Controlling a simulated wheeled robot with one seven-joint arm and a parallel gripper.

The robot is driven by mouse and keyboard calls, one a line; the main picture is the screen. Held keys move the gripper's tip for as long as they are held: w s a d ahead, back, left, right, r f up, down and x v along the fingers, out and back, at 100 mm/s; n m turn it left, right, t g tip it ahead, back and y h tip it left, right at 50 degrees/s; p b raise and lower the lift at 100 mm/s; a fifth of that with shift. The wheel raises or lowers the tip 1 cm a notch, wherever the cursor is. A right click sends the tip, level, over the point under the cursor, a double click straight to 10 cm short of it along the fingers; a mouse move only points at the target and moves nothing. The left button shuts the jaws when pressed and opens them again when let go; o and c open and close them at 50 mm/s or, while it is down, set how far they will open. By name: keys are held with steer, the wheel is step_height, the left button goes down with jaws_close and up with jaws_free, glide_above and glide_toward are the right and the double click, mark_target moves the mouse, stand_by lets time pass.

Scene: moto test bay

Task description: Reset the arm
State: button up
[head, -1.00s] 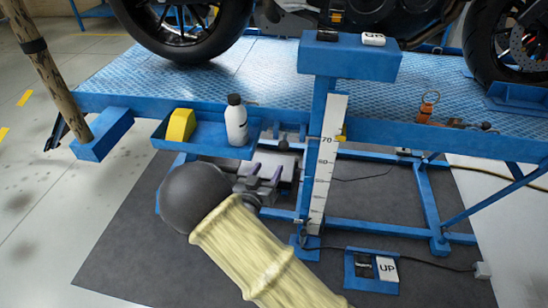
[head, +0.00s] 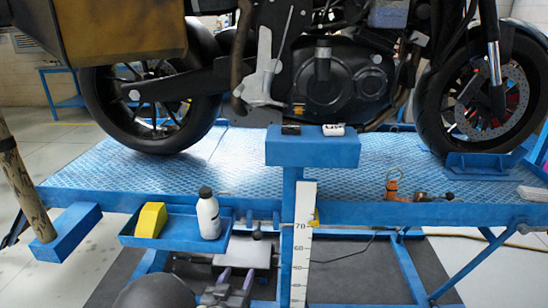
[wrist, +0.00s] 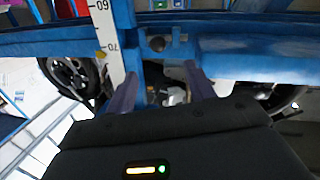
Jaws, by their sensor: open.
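My gripper (head: 234,285) is at the bottom of the head view, below the blue tray and left of the measuring post. In the wrist view my gripper (wrist: 160,88) shows two purple-grey fingers, spread apart with nothing held between them. The fingers point toward the underside of the blue lift. Most of my arm is below the head view's lower edge.
A blue lift platform (head: 100,180) carries a motorcycle (head: 330,85). A side tray (head: 175,243) holds a white bottle (head: 208,215) and a yellow block (head: 150,220). A scale (head: 303,235) stands right of my gripper. A padded pole (head: 25,190) is at left.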

steer(key=w+d+r+m+g+y, duration=0.1)
steer(key=w+d+g+y, duration=0.2)
steer(key=d+g, duration=0.6)
steer(key=s+d+r+n+g, duration=0.1)
steer(key=s+d+r+g, duration=0.2)
steer(key=s+d, duration=0.6)
steer(key=s+d+r+g, duration=0.2)
steer(key=s+d, duration=0.7)
steer(key=d, duration=0.1)
step_height(320, 180, up, 29)
steer(key=p, duration=2.8)
steer(key=shift+s+y, duration=0.25)
steer(key=shift+y, duration=0.05)
